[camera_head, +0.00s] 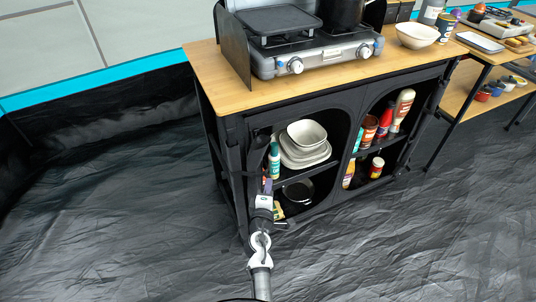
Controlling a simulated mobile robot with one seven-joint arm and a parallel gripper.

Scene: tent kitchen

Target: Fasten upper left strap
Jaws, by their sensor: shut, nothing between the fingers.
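The black cabinet (340,170) stands on the tent floor with its front open in two arched bays. The upper left strap cannot be picked out clearly. A dark shape (260,134) at the upper left corner of the left bay may be part of it. My arm reaches up from the bottom of the picture. My gripper (267,186) is small in view, in front of the lower left side of the left bay and below that corner. It is shut, and nothing shows in its grip. The arm hides part of the bay's left edge.
A wooden top (215,79) carries a camping stove (310,55) and a white bowl (417,35). The bays hold stacked dishes (303,147), a dark pot (297,193), bottles and jars. A side table (490,57) stands right. The dark floor (130,220) is clear left and in front.

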